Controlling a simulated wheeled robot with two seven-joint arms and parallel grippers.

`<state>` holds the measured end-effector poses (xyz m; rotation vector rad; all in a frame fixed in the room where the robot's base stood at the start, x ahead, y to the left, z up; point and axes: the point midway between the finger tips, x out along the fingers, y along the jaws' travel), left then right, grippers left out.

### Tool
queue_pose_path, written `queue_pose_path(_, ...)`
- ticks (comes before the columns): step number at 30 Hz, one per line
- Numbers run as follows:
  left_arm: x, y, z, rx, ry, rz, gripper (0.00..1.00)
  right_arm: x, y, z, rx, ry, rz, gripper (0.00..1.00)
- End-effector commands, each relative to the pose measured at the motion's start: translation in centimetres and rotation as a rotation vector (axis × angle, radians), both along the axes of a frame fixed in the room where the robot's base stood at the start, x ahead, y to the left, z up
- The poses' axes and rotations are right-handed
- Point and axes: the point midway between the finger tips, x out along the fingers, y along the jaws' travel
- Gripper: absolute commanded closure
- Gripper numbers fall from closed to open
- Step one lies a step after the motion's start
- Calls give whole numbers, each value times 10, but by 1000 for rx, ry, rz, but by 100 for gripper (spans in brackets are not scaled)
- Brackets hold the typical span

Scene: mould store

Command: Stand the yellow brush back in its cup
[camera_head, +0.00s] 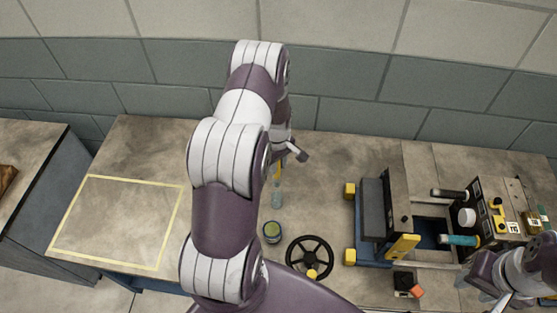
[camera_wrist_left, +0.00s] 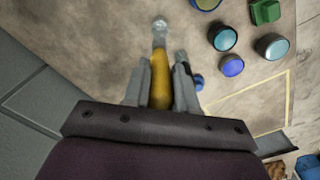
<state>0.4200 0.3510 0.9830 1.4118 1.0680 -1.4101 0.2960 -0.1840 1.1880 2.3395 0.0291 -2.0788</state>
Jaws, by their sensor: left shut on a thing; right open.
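My left gripper (camera_head: 290,153) is shut on the yellow brush (camera_head: 282,168), near the back of the bench. In the left wrist view the yellow brush (camera_wrist_left: 160,85) lies between the two fingers, with a pale end (camera_wrist_left: 159,32) pointing away from the wrist. In the head view a pale blue-grey part (camera_head: 277,198) shows below the yellow; I cannot tell whether it is the brush's end or a separate thing. A small dark green round container (camera_head: 272,232) stands nearer; I cannot tell whether it is the cup. My right gripper (camera_head: 482,284) is open at lower right.
A black handwheel (camera_head: 309,246) is beside the container. A machine with a yellow block (camera_head: 403,247) and a turquoise cylinder (camera_head: 460,240) fills the right side. A yellow outline (camera_head: 70,222) marks bare bench at left. Blue round things (camera_wrist_left: 222,38) and a green block (camera_wrist_left: 265,12) show in the wrist view.

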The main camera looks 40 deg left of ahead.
Motion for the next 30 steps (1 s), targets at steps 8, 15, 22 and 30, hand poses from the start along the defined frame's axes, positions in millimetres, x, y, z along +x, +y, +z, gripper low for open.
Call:
queue_pose_path(8,0,-1,-30,-1,0,-1,100,0,0,-23,0,0,0,57)
queue_pose_path(15,0,-1,-56,-2,2,-2,100,0,0,-43,0,0,0,57)
queue_pose_path(22,0,0,-81,-1,-1,-2,100,0,0,-63,0,0,0,57)
queue_pose_path(30,0,-1,-108,-1,0,-2,100,0,0,-83,0,0,0,57)
